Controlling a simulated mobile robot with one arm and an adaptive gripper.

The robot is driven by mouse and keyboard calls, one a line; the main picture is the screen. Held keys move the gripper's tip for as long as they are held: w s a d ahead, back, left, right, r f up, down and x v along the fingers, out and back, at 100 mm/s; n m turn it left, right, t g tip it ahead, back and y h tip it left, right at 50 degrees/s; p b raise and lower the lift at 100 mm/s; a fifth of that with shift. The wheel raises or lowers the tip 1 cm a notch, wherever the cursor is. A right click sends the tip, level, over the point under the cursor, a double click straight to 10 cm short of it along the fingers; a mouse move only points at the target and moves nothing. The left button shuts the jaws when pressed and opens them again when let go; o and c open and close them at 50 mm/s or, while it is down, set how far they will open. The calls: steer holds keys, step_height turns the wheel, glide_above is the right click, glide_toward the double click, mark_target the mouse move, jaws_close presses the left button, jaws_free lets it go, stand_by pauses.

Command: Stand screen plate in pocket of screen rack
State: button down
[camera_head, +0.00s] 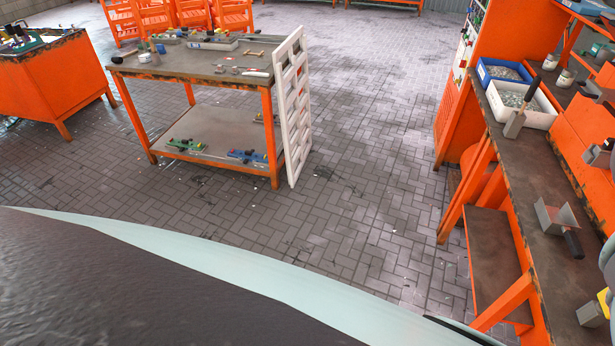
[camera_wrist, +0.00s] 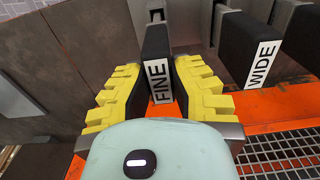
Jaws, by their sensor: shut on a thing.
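In the wrist view my gripper (camera_wrist: 158,90), with yellow stepped fingers, is shut on the dark block-shaped end of a screen plate labelled FINE (camera_wrist: 157,50). The label faces the camera between the fingers. The far part of this plate is hard to make out. To its right is a second dark plate end labelled WIDE (camera_wrist: 258,60), apart from my gripper. An orange ledge (camera_wrist: 262,103) runs below the plates and looks like part of a rack or bench. I cannot tell whether the FINE plate sits in a pocket.
In the head view an orange bench (camera_head: 545,215) with bins and scrapers is at right. A work table (camera_head: 200,75) stands across open paved floor.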

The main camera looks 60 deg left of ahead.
steer(key=shift+w, duration=0.1)
steer(key=c, duration=0.9)
jaws_free()
